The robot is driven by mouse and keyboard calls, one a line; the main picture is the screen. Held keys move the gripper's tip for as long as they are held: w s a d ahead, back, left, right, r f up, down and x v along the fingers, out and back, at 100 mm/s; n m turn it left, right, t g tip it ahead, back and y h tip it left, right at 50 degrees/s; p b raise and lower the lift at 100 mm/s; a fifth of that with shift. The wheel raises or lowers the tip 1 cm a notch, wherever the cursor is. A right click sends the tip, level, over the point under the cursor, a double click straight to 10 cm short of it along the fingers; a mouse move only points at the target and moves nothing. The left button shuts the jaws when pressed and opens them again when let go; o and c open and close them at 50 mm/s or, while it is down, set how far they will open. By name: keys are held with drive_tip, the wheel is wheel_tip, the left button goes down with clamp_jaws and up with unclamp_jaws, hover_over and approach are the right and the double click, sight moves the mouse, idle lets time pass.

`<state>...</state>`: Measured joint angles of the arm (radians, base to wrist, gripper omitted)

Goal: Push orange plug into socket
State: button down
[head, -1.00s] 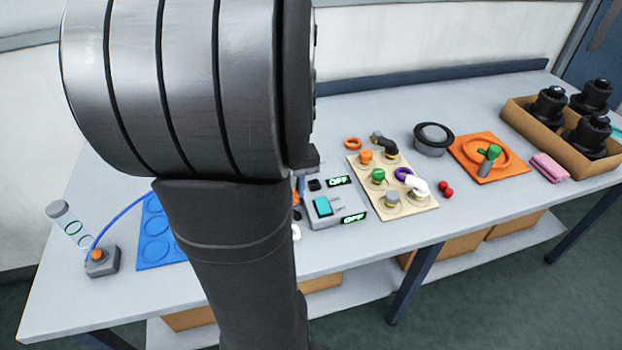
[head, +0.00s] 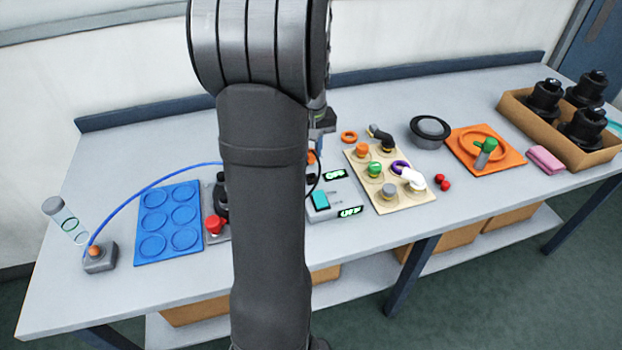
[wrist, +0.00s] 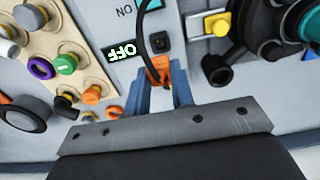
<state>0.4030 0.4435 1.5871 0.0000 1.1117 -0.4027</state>
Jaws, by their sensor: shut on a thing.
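My gripper (wrist: 160,98) is shut on the orange plug (wrist: 158,70), which sits between its blue fingers in the wrist view. A thin black cable (wrist: 143,25) runs near the plug. A black square socket (wrist: 162,43) is on the grey panel just beyond the plug's tip; the two look close but apart. In the head view my arm covers most of the gripper. An orange bit of the plug (head: 311,157) shows at the arm's right edge, beside the grey panel (head: 331,211). The panel carries a teal switch (head: 320,200) and an OFF display (head: 334,174).
A cream board with coloured knobs (head: 384,190) stands right of the panel. A blue mat (head: 168,222) and a red button (head: 214,224) lie to the left. A blue cable (head: 160,181) arches over the mat. The back of the table is mostly clear.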

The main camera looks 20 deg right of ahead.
idle(0.3)
drive_tip(key=shift+f, duration=2.25)
drive_tip(key=shift+f, duration=0.35)
drive_tip(key=shift+f, duration=0.55)
drive_tip(key=c, duration=0.7)
unclamp_jaws()
drive_tip(key=shift+r, duration=4.25)
